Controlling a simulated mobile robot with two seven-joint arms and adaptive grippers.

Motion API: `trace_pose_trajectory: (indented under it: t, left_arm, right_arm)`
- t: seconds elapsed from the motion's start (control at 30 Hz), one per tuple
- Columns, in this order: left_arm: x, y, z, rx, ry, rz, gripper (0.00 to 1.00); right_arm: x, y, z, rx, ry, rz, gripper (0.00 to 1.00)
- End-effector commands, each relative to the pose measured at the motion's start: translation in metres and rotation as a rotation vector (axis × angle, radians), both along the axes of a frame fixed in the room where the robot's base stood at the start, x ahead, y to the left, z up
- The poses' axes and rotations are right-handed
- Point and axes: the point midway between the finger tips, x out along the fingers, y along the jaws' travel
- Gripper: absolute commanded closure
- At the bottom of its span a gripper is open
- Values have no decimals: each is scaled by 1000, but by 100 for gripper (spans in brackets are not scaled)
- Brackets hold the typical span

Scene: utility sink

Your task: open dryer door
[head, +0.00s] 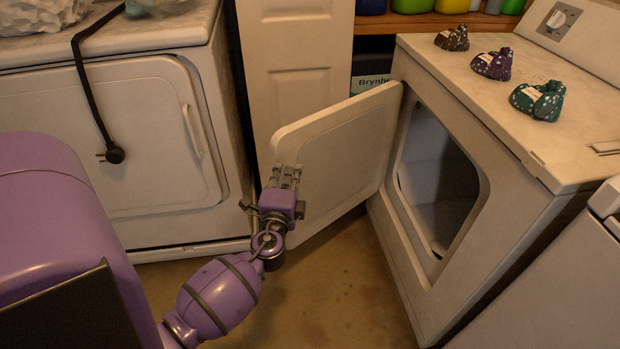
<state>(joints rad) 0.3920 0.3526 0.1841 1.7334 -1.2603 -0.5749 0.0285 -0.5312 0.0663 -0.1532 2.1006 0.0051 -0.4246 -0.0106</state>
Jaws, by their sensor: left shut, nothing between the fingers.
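The dryer (553,205) stands at the right in the head view. Its door (345,150) stands wide open, swung out to the left on its far edge, and the dark drum opening (437,180) is exposed. My left gripper (286,176) is at the door's free left edge, in front of its lower part. Its fingers point up and away and are shut with nothing held. I cannot tell whether they touch the door. My right gripper is not in view.
A second white machine (110,150) with a closed door and a hanging black cord (92,95) stands at the left. Three small patterned items, one green (540,100), lie on the dryer top. A white panelled door (297,60) stands behind. The floor (340,285) between the machines is clear.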

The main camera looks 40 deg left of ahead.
Motion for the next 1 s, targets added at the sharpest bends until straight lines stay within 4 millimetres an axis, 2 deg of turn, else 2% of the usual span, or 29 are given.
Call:
trace_pose_trajectory:
  t: [0.03,0.2,0.37,0.5,0.73,1.0]
  left_arm:
    - [0,24,-3,12,6,-33,100]
    - [13,90,-6,5,3,-89,100]
    - [30,148,-6,3,2,-88,100]
    - [46,190,-6,2,3,-88,100]
    - [68,233,-4,1,1,-87,100]
    - [77,250,-1,-1,0,-88,100]
  right_arm:
    - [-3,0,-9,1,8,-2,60]
    - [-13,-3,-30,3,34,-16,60]
    - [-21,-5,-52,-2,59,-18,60]
    - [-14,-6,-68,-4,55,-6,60]
    - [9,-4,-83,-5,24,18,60]
    - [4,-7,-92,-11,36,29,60]
